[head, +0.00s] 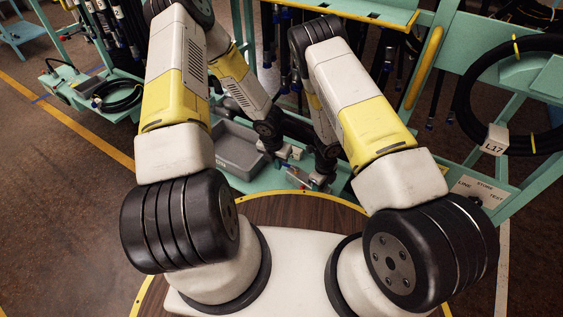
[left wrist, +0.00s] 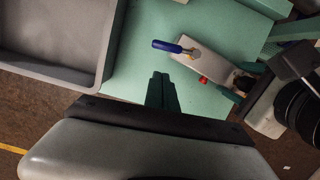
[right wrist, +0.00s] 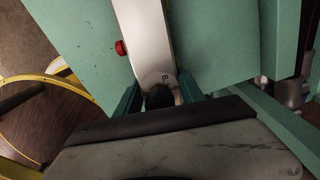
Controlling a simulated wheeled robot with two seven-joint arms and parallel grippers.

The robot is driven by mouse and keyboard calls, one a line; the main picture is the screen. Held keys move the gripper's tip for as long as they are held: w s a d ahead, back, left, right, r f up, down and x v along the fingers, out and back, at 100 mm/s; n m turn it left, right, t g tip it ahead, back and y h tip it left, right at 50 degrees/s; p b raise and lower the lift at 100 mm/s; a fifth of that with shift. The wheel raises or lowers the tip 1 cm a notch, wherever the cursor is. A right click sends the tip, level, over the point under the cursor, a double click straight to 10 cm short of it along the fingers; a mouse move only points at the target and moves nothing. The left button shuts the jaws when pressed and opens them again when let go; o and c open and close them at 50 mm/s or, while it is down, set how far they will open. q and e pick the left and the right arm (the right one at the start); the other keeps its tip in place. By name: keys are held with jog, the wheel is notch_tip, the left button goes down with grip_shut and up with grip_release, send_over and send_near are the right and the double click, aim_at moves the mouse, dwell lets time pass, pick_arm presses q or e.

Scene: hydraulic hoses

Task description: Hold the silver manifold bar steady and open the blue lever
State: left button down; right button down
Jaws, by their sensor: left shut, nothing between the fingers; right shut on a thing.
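The silver manifold bar (left wrist: 215,66) lies on the green bench top in the left wrist view. The blue lever (left wrist: 166,46) sticks out from its far end, pointing left. A red knob (left wrist: 203,79) sits at its side, also seen in the right wrist view (right wrist: 121,47). My left gripper (left wrist: 162,82) is shut and empty, below the lever in that picture and apart from it. The lever is not visible in the right wrist view.
A grey tray (head: 232,150) lies on the bench to the left of the bar. Green bench top (left wrist: 140,50) is clear between tray and lever. Coiled black hose labelled L17 (head: 497,139) hangs at the right. Racks with hanging hoses stand behind.

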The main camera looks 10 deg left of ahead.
aim_at(283, 163)
pick_arm(q)
jog(key=w+f, duration=0.1)
jog(key=w+d+f, duration=0.1)
jog(key=w, duration=0.1)
jog(key=shift+w+f, duration=0.15)
jog(key=shift+f, duration=0.05)
jog(key=shift+w+d+m, duration=0.15)
jog(key=shift+w+m, duration=0.35)
jog(key=shift+m, duration=0.1)
jog(key=shift+s, duration=0.1)
dwell(1.1)
